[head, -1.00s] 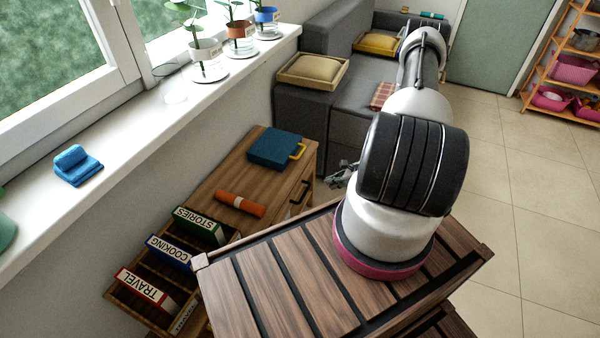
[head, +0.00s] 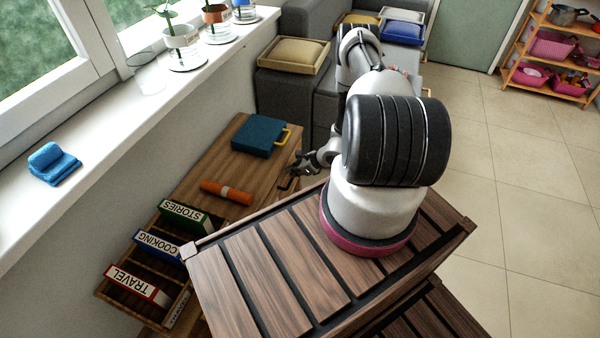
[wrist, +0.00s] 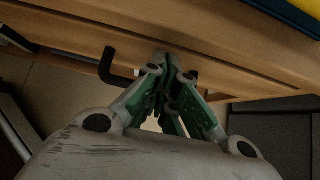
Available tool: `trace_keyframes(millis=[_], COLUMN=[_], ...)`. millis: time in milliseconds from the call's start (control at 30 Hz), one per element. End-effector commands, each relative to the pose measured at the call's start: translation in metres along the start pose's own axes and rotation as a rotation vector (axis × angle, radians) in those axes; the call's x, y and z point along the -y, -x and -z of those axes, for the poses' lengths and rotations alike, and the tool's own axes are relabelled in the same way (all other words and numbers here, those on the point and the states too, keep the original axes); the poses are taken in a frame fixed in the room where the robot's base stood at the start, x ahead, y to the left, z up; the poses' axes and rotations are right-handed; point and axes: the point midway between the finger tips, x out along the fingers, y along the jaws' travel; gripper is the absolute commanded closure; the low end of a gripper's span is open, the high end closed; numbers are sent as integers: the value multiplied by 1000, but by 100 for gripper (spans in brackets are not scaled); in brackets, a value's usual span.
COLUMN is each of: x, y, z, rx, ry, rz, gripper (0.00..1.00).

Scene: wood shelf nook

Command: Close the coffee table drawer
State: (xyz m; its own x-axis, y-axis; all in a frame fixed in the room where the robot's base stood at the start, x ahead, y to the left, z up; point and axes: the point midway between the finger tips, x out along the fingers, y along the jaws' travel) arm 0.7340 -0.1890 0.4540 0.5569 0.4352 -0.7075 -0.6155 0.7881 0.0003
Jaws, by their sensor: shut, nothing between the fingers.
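The wooden coffee table (head: 222,154) stands left of my body in the head view. Its drawer has a black handle (head: 287,183) on the side facing me. In the wrist view the handle (wrist: 107,66) hangs off the drawer's wooden front, left of my fingers. My gripper (head: 301,167) is at that side of the table, beside the handle. In the wrist view its green fingers (wrist: 168,75) are shut and empty, with the tips close against the wooden front. I cannot tell whether they touch it, nor how far the drawer stands out.
A blue case (head: 258,136) and an orange roll (head: 227,192) lie on the table. A book rack (head: 124,300) holding labelled books is at its left end. The grey sofa (head: 283,95) stands behind. Tiled floor (head: 500,190) is clear on the right.

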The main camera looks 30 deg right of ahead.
Motion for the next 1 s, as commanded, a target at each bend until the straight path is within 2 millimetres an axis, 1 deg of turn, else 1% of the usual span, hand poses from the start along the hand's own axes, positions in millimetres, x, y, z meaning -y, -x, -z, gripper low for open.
trace_keyframes(millis=[367,600,867,1000], x=[0,0,3,6], y=[-2,-17,-18,-16], z=[-2,-18,-22,-20], rx=[0,4,10,9], ry=[0,3,5,6], rz=[1,0,4,6], gripper=[100,100,100,100])
